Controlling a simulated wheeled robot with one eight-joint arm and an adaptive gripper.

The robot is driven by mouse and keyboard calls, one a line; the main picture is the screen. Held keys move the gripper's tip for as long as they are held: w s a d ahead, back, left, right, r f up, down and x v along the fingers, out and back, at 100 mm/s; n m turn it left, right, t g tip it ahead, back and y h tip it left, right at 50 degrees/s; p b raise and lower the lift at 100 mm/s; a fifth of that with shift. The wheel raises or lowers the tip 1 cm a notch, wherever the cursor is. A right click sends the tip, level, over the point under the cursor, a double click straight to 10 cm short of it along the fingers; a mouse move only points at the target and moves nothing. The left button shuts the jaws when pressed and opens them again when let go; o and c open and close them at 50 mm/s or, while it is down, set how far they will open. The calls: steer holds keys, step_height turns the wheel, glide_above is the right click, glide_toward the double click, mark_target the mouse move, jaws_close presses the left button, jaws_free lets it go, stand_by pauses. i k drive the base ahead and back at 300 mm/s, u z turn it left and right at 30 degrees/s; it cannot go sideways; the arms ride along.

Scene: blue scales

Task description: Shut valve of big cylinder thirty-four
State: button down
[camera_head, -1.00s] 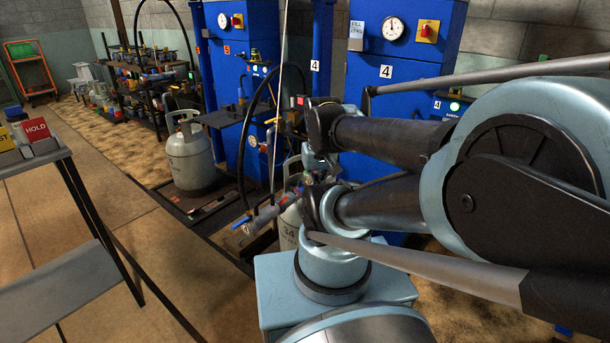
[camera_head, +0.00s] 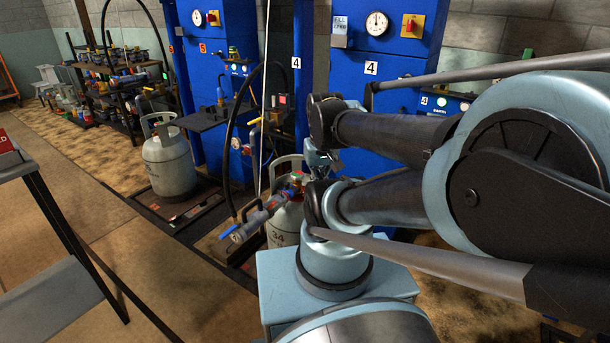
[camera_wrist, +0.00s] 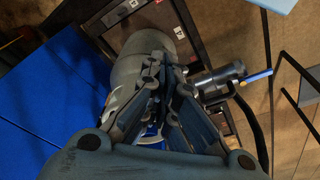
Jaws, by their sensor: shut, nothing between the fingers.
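Big cylinder thirty-four (camera_head: 280,232) is a grey gas cylinder marked 34, standing upright just left of my arm in the head view. Its valve (camera_head: 297,178), with red and green parts, is at the top beside my arm. A grey filling coupling (camera_head: 257,217) with a blue lever is at the valve and points down-left. My gripper (camera_wrist: 164,68) is shut and empty in the wrist view, in front of a grey cylinder body (camera_wrist: 128,62). The coupling also shows there (camera_wrist: 222,78), right of the fingers. The arm hides the cylinder's right side.
Another grey cylinder (camera_head: 167,160) stands on a platform to the left. Blue filling cabinets (camera_head: 378,80) rise behind. A black hose (camera_head: 233,140) hangs left of cylinder thirty-four. A grey-topped stand (camera_head: 45,285) is at the left edge; floor between is clear.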

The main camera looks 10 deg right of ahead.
mark_target(295, 175)
steer(key=z, duration=0.9)
steer(key=k, duration=1.35)
steer(key=u, duration=0.6)
steer(key=i, duration=1)
